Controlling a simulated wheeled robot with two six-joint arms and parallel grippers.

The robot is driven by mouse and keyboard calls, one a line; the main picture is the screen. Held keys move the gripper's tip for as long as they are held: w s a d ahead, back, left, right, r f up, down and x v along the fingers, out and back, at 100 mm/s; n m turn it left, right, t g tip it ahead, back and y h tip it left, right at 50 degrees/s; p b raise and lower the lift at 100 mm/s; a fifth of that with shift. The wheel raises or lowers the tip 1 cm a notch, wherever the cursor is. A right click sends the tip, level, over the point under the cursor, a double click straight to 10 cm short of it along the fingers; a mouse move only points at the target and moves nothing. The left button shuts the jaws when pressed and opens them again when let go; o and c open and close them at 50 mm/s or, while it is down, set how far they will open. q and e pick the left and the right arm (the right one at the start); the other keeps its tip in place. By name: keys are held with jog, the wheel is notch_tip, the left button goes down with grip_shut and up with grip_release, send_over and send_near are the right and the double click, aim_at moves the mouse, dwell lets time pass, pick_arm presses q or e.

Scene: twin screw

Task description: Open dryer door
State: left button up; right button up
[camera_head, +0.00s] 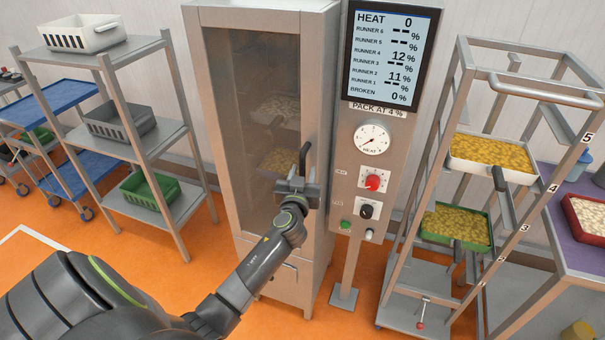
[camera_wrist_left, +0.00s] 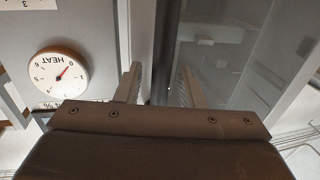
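The dryer is a tall metal cabinet with a glass door (camera_head: 245,110); the door looks shut. Pans of pale and yellow pieces show dimly through the glass. A dark upright handle (camera_head: 306,153) is at the door's right edge, partly hidden by my left gripper (camera_head: 298,183). In the left wrist view, which is upside down, the handle (camera_wrist_left: 163,50) runs between the two fingers of my left gripper (camera_wrist_left: 160,88). The fingers stand apart on either side of it; I cannot tell if either touches it. My right gripper is not in view.
A control panel (camera_head: 370,180) with a heat gauge, knobs and a screen stands just right of the dryer. Further right is a metal rack (camera_head: 407,210) with yellow-filled trays. Shelves with crates (camera_head: 150,145) stand left. Orange floor is open in front.

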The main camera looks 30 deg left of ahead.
pick_arm(q)
grip_shut()
